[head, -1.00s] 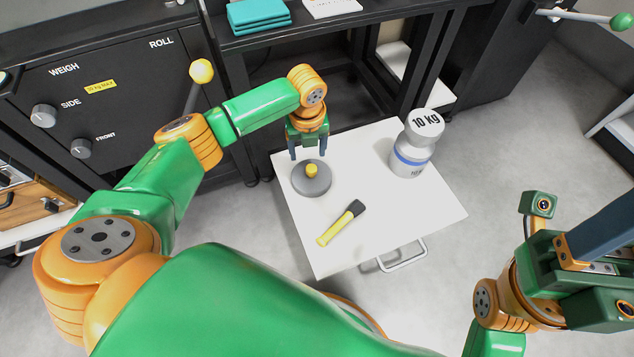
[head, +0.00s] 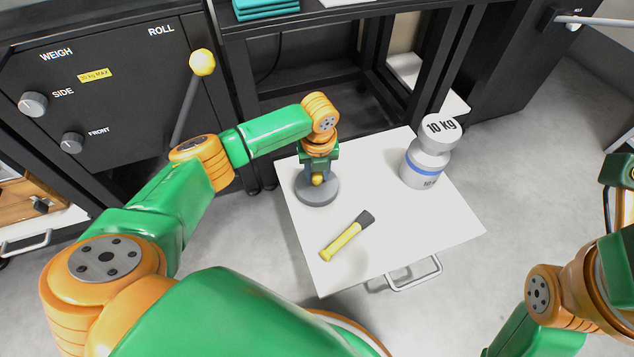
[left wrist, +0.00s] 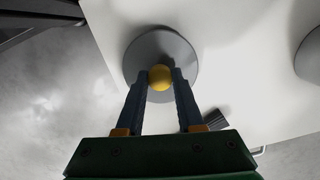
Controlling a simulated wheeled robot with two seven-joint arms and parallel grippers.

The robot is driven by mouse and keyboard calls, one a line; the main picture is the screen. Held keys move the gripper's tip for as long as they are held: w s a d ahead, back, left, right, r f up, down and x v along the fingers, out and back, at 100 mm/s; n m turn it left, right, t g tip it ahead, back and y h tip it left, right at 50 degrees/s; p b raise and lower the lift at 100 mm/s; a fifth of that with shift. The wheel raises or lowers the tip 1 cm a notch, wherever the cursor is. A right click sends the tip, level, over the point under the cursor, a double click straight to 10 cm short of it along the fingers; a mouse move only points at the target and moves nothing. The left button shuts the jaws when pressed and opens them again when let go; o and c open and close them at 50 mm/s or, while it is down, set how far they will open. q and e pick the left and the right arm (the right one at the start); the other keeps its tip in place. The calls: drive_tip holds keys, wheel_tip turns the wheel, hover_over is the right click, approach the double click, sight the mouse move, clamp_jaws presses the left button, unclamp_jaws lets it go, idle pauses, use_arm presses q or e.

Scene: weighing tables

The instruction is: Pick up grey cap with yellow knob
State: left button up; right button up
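The grey cap (head: 317,193) is a flat round disc with a round yellow knob (head: 318,180) on top. It sits on the white tabletop near the left back edge. My left gripper (head: 317,176) points down over it. In the left wrist view the two dark fingers (left wrist: 160,80) stand one on each side of the yellow knob (left wrist: 159,77), against it, above the grey disc (left wrist: 180,50). The gripper looks shut on the knob. The cap appears to rest on the table. My right gripper's fingers are outside the frame.
A yellow-handled tool with a dark head (head: 347,236) lies on the white table (head: 400,225) in front of the cap. A 10 kg weight (head: 428,160) stands at the back right. The black panel with a yellow-ball lever (head: 202,62) is left of the table. The table's front right is clear.

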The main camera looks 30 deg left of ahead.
use_arm(q)
clamp_jaws()
